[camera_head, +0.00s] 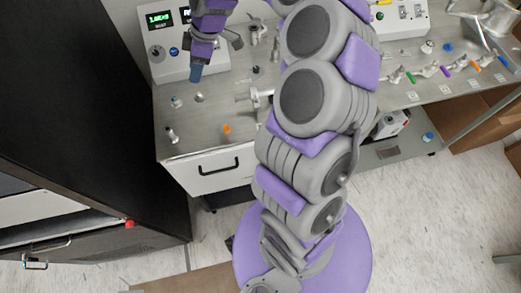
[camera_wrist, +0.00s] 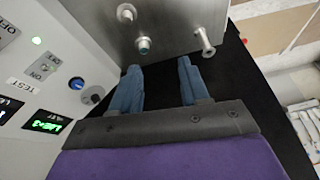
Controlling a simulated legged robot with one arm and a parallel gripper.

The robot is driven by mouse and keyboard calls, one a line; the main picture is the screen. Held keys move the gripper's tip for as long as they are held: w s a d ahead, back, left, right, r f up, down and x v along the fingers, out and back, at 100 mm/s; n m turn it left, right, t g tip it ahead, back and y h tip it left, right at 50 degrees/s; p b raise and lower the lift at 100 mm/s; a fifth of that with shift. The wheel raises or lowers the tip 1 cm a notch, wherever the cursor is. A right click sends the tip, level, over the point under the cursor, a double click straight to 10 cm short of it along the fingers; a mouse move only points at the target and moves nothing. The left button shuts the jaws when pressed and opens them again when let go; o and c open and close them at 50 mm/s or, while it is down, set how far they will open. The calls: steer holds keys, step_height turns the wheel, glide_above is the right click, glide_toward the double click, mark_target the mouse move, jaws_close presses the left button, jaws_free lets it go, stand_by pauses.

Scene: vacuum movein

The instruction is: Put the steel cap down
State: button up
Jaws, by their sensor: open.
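My gripper (camera_head: 195,74) is above the left part of the steel bench, close to the white control box. In the wrist view its two blue fingers (camera_wrist: 160,72) are spread apart with nothing between them. Beyond the fingertips, small steel pieces stand on the bench: one with a bluish end (camera_wrist: 143,45), a short round one (camera_wrist: 126,13) and a longer flanged one (camera_wrist: 205,42) near the bench edge. I cannot tell which of them is the steel cap. In the head view, small pieces also show below the gripper (camera_head: 199,97).
The white control box (camera_head: 160,48) with a green display stands at the back left. A black cabinet (camera_head: 90,110) stands left of the bench (camera_head: 195,138). An orange piece (camera_head: 227,129) and steel fittings lie near my arm. Valves with coloured handles (camera_head: 427,72) lie at right.

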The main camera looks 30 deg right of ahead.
steer(key=s+a+r+m+g+h, duration=0.1)
steer(key=s+a+r+m, duration=0.15)
steer(key=s, duration=0.55)
steer(key=s+a+r+m+h, duration=0.1)
steer(key=s+a+r, duration=0.25)
steer(key=s, duration=0.35)
steer(key=s+d+f+m+g+h, duration=0.1)
steer(key=s+m, duration=0.3)
steer(key=s, duration=0.7)
steer(key=s+d+f+m+g+h, duration=0.1)
steer(key=s+d+m, duration=0.3)
steer(key=s, duration=0.7)
steer(key=shift+f+m, duration=0.2)
steer(key=shift+m, duration=0.55)
steer(key=shift+w, duration=0.1)
steer(key=shift+c, duration=0.3)
